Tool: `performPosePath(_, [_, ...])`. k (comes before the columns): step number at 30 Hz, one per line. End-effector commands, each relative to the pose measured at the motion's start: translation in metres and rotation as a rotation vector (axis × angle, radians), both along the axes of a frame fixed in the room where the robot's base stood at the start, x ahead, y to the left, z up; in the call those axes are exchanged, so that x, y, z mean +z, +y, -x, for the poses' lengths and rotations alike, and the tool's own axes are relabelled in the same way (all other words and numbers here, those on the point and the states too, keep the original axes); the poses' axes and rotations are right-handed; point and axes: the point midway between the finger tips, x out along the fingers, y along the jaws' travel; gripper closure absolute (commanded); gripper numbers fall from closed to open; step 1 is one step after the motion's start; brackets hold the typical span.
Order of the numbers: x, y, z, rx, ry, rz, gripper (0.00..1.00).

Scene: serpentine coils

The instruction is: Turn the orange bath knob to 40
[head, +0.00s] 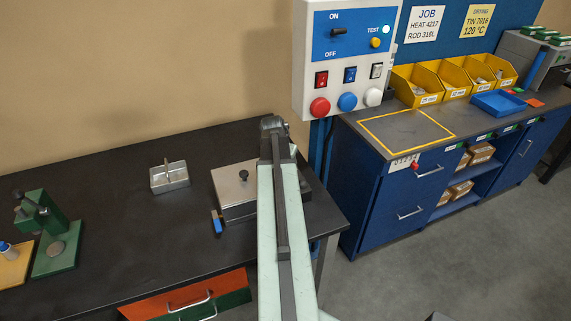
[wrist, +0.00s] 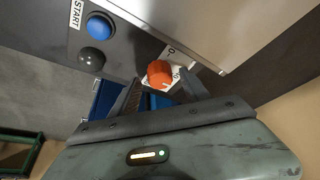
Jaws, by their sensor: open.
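The orange bath knob (wrist: 159,72) shows in the wrist view, on a white dial plate (wrist: 174,53) at the edge of a grey panel. A "0" is legible on the dial; the other marks are partly hidden by the knob, and I cannot read its setting. My gripper (wrist: 162,90) is open. Its two dark fingers point towards the knob, one on either side in the picture, with the knob apparently just beyond the tips. I cannot tell whether they touch it. In the head view I see neither the orange knob nor the gripper's fingers.
In the wrist view, a blue START button (wrist: 101,25) and a dark round button (wrist: 91,57) sit left of the knob. In the head view, a white control box (head: 346,57) stands behind my arm. The black bench (head: 110,190) carries a metal box (head: 236,187) and tray (head: 169,178).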

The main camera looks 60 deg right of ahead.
Motion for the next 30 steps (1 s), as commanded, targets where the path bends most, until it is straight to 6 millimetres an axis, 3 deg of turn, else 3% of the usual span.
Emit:
performPosePath(5, [0.011, 0.004, 0.000, 0.001, -0.001, 0.000, 0.46])
performPosePath(16, [0.071, 0.027, 0.005, 0.000, 0.000, 0.000, 0.46])
performPosePath(30, [0.072, 0.030, 0.005, 0.000, 0.000, 0.000, 0.46])
